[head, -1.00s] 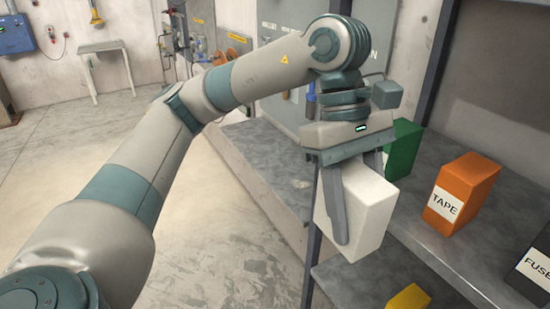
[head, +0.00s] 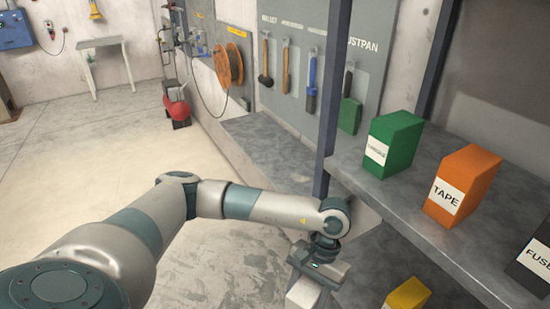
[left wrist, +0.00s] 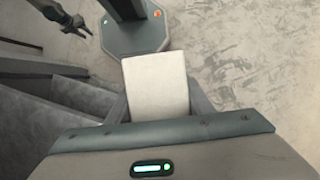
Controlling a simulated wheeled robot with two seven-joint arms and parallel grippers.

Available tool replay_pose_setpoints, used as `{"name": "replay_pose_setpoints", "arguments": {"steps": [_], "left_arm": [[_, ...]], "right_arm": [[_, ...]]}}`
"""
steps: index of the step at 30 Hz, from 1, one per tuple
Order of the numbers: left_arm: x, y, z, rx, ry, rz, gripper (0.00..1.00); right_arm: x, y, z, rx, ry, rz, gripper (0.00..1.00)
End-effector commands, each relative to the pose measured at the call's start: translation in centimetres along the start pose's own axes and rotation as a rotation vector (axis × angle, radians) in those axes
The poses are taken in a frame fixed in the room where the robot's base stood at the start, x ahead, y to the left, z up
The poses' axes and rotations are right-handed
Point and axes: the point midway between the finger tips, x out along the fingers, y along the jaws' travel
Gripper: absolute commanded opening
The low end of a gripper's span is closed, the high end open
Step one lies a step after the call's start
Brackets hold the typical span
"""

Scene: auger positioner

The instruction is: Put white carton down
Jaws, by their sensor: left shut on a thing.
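My left gripper (head: 303,280) is low beside the shelf unit in the head view, near the bottom edge of the picture. It is shut on the white carton (head: 303,294), of which only a small part shows there. In the left wrist view the white carton (left wrist: 156,85) sits between the two fingers of the left gripper (left wrist: 160,103), with pale floor beyond it. I cannot see anything touching the carton from below. My right gripper is not clearly in the head view.
A green carton (head: 393,148) and an orange TAPE carton (head: 462,187) stand on the upper shelf (head: 400,205). A dark FUSE carton (head: 536,258) is at the right edge. A yellow carton (head: 408,295) is on the level below. A dark shelf post (head: 328,130) stands near my left arm.

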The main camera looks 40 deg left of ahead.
Motion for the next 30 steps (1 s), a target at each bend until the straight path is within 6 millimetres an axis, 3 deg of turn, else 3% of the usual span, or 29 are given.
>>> {"name": "replay_pose_setpoints", "arguments": {"steps": [1,18,24,30], "left_arm": [[2.0,-0.2,-0.9,0.016,0.002,-0.008,0.17],[11.6,-0.2,-4.9,0.020,0.002,-0.008,0.17],[13.0,-0.2,-5.5,0.020,0.002,-0.007,0.17],[13.1,-0.2,-5.5,0.020,0.002,-0.007,0.17]], "right_arm": [[1.7,0.0,0.2,0.000,0.000,0.000,0.31],[11.9,-0.2,1.1,0.000,0.000,0.000,0.31],[13.5,-0.2,1.2,0.000,0.000,0.000,0.31],[13.6,-0.2,1.3,0.000,0.000,0.000,0.31]]}}
